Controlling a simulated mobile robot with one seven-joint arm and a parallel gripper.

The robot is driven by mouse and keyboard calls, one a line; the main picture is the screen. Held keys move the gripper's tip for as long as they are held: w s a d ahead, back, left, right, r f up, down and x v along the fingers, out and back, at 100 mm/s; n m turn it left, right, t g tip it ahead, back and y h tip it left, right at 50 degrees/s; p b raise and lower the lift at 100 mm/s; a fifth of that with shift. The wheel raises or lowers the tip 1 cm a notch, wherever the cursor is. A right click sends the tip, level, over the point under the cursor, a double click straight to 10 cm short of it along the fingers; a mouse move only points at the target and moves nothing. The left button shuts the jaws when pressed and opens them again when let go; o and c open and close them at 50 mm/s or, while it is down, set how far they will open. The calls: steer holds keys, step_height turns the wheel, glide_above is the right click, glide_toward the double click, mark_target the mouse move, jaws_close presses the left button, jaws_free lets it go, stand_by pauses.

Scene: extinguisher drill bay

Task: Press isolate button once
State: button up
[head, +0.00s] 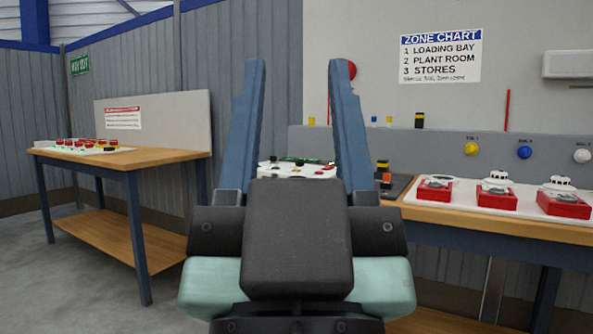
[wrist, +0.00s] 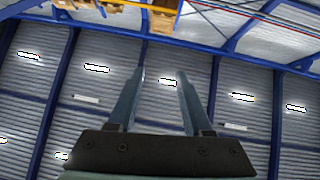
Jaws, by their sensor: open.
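My gripper (head: 298,85) is open and empty, with its two blue fingers raised in front of the head camera. It also shows in the wrist view (wrist: 162,78), pointing up at the ceiling, with nothing between the fingers. Between and behind the fingers in the head view stands a white panel (head: 284,169) on the bench. It carries a dark green display strip (head: 300,160) and several small coloured buttons. The lower part of the panel is hidden by my gripper. I cannot read any label there, so I cannot tell which button is the isolate button.
Red units (head: 496,197) with white tops stand on a white board at the right of the wooden bench (head: 440,217). A zone chart (head: 440,56) hangs above. Another table (head: 120,158) with red-topped items stands at the left. Bare floor (head: 75,270) lies at the left front.

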jaws_close()
stand_by(1.4)
